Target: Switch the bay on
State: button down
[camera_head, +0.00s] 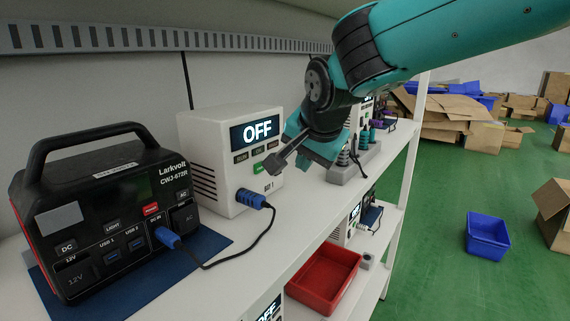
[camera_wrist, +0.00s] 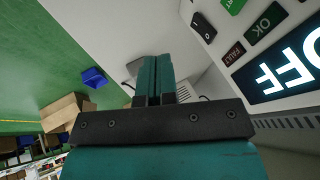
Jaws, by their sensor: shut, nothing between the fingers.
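The white bay unit (camera_head: 205,150), labelled BAY 1, stands on the shelf. Its display (camera_head: 257,130) reads OFF and also shows in the wrist view (camera_wrist: 285,68). A black rocker switch (camera_wrist: 203,26) shows on its front in the wrist view; my gripper seems to cover it in the head view. A green key (camera_head: 258,167) sits low on its front. My gripper (camera_head: 277,163) is shut and empty, just in front of the unit's lower right front. In the wrist view its fingers (camera_wrist: 155,66) are together; I cannot tell if they touch the unit.
A black Larkvolt power station (camera_head: 110,210) stands left on a blue mat (camera_head: 200,245). A cable with blue plugs (camera_head: 252,199) joins it to the bay unit. More units stand farther right and below. A red bin (camera_head: 322,280) is on the lower shelf. The floor holds boxes.

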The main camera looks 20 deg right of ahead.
jog(key=p+x, duration=0.1)
jog(key=x, duration=0.2)
jog(key=shift+w+f, duration=0.25)
jog(key=w+a+p, duration=0.1)
jog(key=w+a+f+p, duration=0.1)
jog(key=w, duration=0.1)
jog(key=shift+w+a, duration=0.1)
jog(key=shift+w, duration=0.1)
jog(key=shift+w+a+f+b, duration=0.15)
jog(key=shift+f+b, duration=0.15)
jog(key=shift+b, duration=0.55)
jog(key=shift+r, duration=0.25)
